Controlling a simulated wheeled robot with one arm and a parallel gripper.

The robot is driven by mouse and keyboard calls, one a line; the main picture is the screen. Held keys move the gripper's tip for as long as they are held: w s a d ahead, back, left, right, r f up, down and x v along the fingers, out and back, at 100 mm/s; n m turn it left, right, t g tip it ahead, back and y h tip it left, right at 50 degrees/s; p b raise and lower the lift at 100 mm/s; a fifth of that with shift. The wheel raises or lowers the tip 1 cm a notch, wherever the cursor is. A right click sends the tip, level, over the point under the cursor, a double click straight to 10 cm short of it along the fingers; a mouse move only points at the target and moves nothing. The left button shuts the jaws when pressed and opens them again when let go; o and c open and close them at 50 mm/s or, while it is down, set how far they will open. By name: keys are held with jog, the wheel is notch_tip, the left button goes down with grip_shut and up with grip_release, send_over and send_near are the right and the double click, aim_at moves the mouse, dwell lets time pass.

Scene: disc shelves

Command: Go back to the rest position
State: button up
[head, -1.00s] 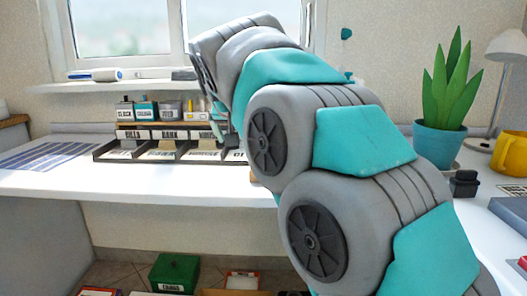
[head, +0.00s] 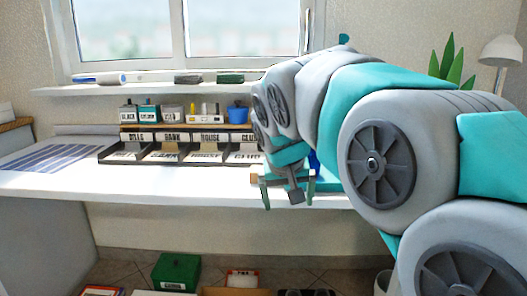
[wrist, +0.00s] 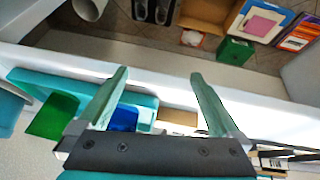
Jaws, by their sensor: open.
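My gripper (head: 288,200) hangs near the front edge of the white desk (head: 200,186) in the head view, fingers pointing down. In the wrist view my gripper (wrist: 159,78) has its two green fingers wide apart with nothing between the tips. Below them show the desk's white edge and the floor. My arm hides much of the desk's right side in the head view.
A black sorter (head: 180,158) with labelled compartments stands left of my gripper. Small labelled boxes and a blue bucket (head: 238,112) stand behind it. A green box (head: 176,272) is on the floor. A plant (head: 447,62) and a lamp (head: 503,48) are at right.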

jog(key=s+d+f+g+p, duration=0.1)
jog(key=s+f, duration=0.4)
jog(key=s, duration=0.5)
jog(key=s+d+f+g+p, duration=0.1)
jog(key=s+d+f+g, duration=0.2)
jog(key=s, duration=0.8)
jog(key=s+d+f+g+y+p, duration=0.1)
jog(key=s+d+f+g, duration=0.2)
jog(key=s+d+f, duration=0.2)
jog(key=s+f, duration=0.3)
jog(key=s, duration=0.3)
jog(key=shift+s+d+f, duration=0.15)
jog(key=shift+d+f, duration=0.2)
jog(key=shift+d, duration=0.05)
